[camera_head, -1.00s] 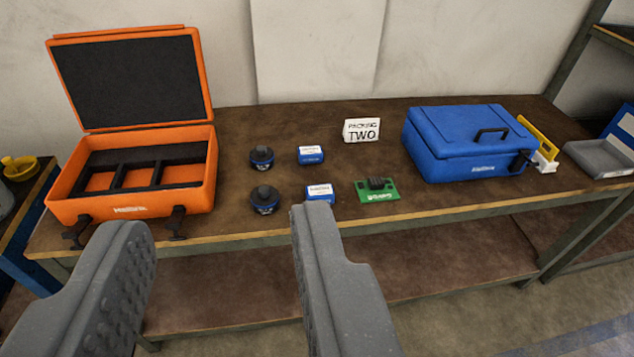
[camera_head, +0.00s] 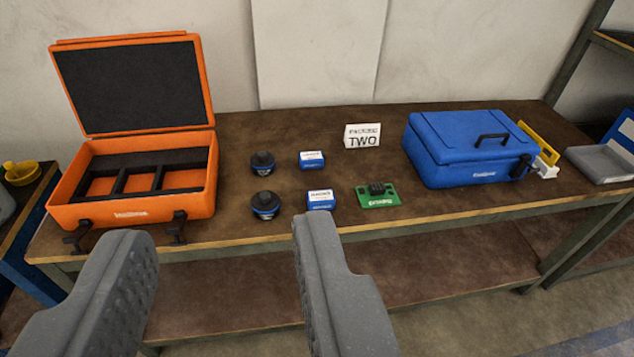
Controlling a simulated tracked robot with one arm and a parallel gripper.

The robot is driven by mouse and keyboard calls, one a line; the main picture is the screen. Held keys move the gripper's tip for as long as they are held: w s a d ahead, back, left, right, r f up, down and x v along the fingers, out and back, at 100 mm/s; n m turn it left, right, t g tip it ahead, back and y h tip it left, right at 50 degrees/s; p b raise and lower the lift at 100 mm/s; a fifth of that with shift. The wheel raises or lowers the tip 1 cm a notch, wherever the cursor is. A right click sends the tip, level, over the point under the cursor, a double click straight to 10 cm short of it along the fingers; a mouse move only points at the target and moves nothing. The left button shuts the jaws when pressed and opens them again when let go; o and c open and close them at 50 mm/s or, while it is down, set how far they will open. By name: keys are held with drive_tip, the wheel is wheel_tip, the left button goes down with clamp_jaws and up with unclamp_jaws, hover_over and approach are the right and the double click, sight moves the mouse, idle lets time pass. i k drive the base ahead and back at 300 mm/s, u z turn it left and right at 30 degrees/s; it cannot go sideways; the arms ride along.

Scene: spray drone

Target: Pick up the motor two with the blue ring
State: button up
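Two round black motors with blue rings stand on the brown table, left of the middle. One motor (camera_head: 263,163) is farther back and the other motor (camera_head: 265,205) is nearer the front edge. I cannot read which of them is motor two. My gripper (camera_head: 222,240) is open and empty, its grey fingers wide apart in the foreground. It is in front of the table edge, on the near side of both motors, and touches neither.
An open orange case (camera_head: 150,212) with black dividers stands left of the motors. A closed blue case (camera_head: 465,150) is farther right.

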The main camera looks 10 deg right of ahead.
sight(263, 164)
drive_tip(key=u, duration=2.2)
drive_tip(key=i, duration=1.45)
drive_tip(key=z, duration=0.2)
